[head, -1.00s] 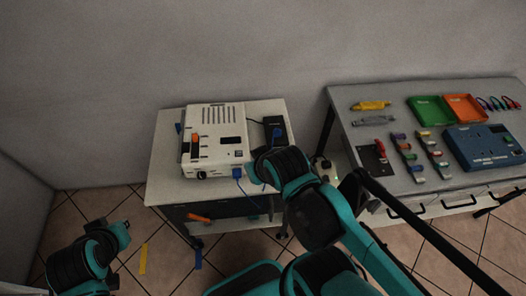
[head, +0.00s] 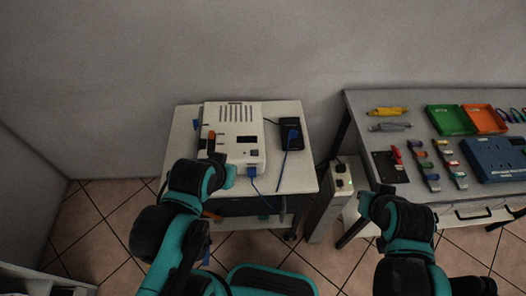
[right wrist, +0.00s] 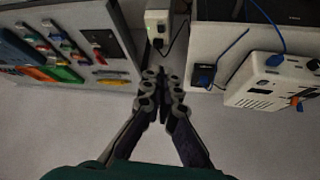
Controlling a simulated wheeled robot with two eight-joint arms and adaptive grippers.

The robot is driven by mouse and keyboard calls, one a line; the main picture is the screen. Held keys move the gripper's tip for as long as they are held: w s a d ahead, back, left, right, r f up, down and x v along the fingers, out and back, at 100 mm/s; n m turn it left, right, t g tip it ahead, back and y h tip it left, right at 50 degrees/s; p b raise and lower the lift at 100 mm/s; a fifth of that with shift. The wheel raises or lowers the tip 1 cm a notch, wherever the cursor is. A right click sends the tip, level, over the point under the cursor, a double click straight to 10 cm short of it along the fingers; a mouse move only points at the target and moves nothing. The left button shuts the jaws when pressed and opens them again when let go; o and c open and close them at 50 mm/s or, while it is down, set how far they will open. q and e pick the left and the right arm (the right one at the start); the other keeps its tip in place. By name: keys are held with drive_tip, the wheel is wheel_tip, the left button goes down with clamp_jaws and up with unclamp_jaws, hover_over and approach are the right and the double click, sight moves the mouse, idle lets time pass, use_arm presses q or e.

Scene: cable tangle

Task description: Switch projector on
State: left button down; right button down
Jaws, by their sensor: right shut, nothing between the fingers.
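The white projector (head: 240,122) sits on a cart, with an orange-and-black part (head: 211,140) on its top left and a blue cable plug (head: 251,171) at its front. It also shows in the right wrist view (right wrist: 262,92). My right gripper (right wrist: 163,84) is shut and empty, pointing between the cart and the workbench. A black box (head: 290,140) with a blue plug on it lies right of the projector.
A white socket box (head: 341,180) stands between cart (head: 305,178) and workbench (head: 352,112); a dark plug and cable show at it in the right wrist view (right wrist: 157,20). The bench holds green (head: 450,119) and orange trays and a blue device (head: 495,158).

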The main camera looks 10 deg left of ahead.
drive_tip(key=w+a+r+y+p, duration=0.3)
drive_tip(key=w+a+y+p, duration=0.2)
drive_tip(key=w+a, duration=1)
drive_tip(key=a+f+y+p, duration=0.1)
drive_tip(key=a+f, duration=0.1)
drive_tip(key=a, duration=0.6)
drive_tip(key=w+a+f+n+g+y+p, duration=0.1)
drive_tip(key=a+f, duration=0.2)
drive_tip(key=a, duration=0.6)
drive_tip(key=shift+w+g+y, duration=0.25)
drive_tip(key=shift+g+y, duration=0.05)
drive_tip(key=shift+y, duration=0.1)
drive_tip(key=b, duration=0.6)
hover_over(257, 153)
wheel_tip(257, 153, down, 7)
drive_tip(key=shift+s+d+f, duration=0.1)
drive_tip(key=shift+f, duration=0.1)
drive_tip(key=shift+f+b, duration=0.3)
drive_tip(key=shift+f, duration=0.35)
